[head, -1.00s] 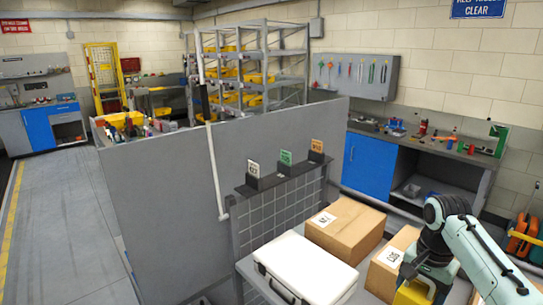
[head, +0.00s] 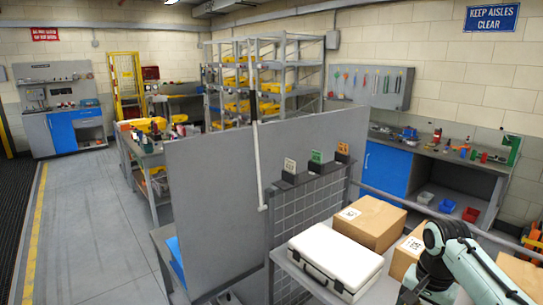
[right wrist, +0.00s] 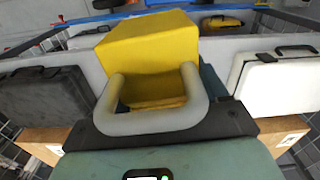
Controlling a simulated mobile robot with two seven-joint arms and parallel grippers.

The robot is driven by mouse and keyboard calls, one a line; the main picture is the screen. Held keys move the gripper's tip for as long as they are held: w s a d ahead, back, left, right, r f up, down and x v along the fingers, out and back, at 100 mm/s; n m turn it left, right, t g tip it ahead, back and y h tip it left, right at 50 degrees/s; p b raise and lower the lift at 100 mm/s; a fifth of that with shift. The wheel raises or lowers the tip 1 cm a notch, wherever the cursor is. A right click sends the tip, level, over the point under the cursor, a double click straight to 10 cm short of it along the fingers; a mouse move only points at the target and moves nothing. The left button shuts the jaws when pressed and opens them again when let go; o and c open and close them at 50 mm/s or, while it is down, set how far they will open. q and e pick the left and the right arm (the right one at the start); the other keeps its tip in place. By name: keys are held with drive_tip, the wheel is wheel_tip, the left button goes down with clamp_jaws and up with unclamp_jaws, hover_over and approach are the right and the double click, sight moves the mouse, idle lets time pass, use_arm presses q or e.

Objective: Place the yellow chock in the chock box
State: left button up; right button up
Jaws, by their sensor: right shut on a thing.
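My right gripper (right wrist: 150,110) is shut on the yellow chock (right wrist: 150,50), seen in the right wrist view. Its grey looped fingers are around the near part of the chock, which sticks out beyond them. In the head view my right gripper (head: 410,295) is at the bottom edge, low beside the cardboard boxes; the chock is not visible there. My left gripper is in neither view. I cannot make out which thing is the chock box.
A white case (head: 335,256) and cardboard boxes (head: 370,222) stand on a bench beside my right arm. A grey partition (head: 225,200) rises beyond. A dark case (right wrist: 45,105) shows in the wrist view. The aisle floor (head: 95,210) at left is clear.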

drive_tip(key=w+a+f+n, duration=0.2)
drive_tip(key=a+f+n, duration=0.2)
drive_tip(key=a+f, duration=0.3)
drive_tip(key=w+a+f+n, duration=0.2)
drive_tip(key=a+f+n, duration=0.3)
drive_tip(key=f, duration=1)
drive_tip(key=shift+a+f, duration=0.2)
drive_tip(key=shift+a, duration=0.85)
drive_tip(key=s+f, duration=0.3)
drive_tip(key=f, duration=0.1)
drive_tip(key=shift+s+d+f, duration=0.1)
drive_tip(key=shift+s+f, duration=0.25)
